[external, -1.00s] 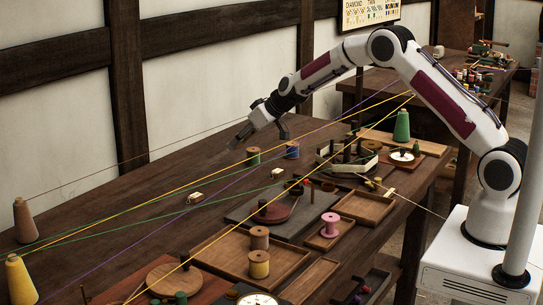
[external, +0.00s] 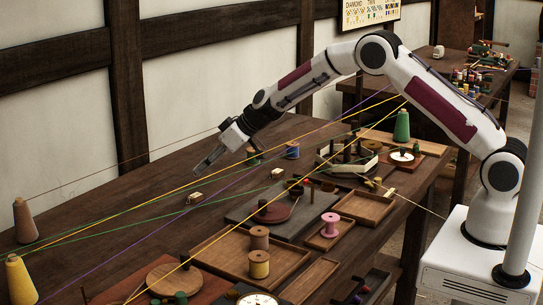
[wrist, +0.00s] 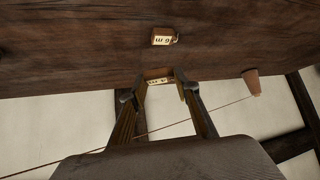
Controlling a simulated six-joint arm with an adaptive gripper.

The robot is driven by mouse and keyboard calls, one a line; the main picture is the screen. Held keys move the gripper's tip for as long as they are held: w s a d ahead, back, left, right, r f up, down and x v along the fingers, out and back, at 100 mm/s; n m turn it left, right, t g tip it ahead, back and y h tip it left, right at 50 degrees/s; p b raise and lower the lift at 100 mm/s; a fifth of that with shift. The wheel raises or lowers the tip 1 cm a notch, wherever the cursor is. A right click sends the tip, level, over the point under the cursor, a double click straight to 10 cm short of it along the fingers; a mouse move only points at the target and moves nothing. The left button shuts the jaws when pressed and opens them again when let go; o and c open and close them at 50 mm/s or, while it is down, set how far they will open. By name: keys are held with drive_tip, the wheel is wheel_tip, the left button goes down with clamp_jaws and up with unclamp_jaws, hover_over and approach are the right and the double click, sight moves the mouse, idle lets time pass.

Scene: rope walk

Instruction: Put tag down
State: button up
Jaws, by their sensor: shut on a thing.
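My gripper (external: 222,158) hangs over the table's far left part, its fingers slanting down and left. In the wrist view my gripper (wrist: 160,86) is shut on a small pale tag (wrist: 158,80) with dark marks, held between the fingertips. The held tag is too small to make out in the external view. A second tag (wrist: 163,38), cream with dark marks in a brown frame, lies on the table ahead of the fingertips. In the external view one small pale tag (external: 194,198) lies below the gripper, and another (external: 277,173) lies farther right.
Yellow, purple and green cords stretch across the table (external: 130,205). Green (external: 253,157) and blue (external: 292,150) spools stand right of the gripper. A brown cone (external: 24,222), also in the wrist view (wrist: 252,84), stands left. Bare wood lies between the cone and gripper.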

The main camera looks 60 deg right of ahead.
drive_tip(key=s+a+r+n+g+y, duration=0.1)
drive_tip(key=s+a+n, duration=0.3)
drive_tip(key=a, duration=0.4)
drive_tip(key=s+a+r+n+g+y, duration=0.1)
drive_tip(key=s+a+n+g+y, duration=0.3)
drive_tip(key=a, duration=0.5)
drive_tip(key=shift+n, duration=0.9)
drive_tip(key=shift+s+a, duration=0.1)
drive_tip(key=shift+f, duration=0.15)
drive_tip(key=shift+f, duration=3)
drive_tip(key=shift+f, duration=1.9)
drive_tip(key=shift+f, duration=0.1)
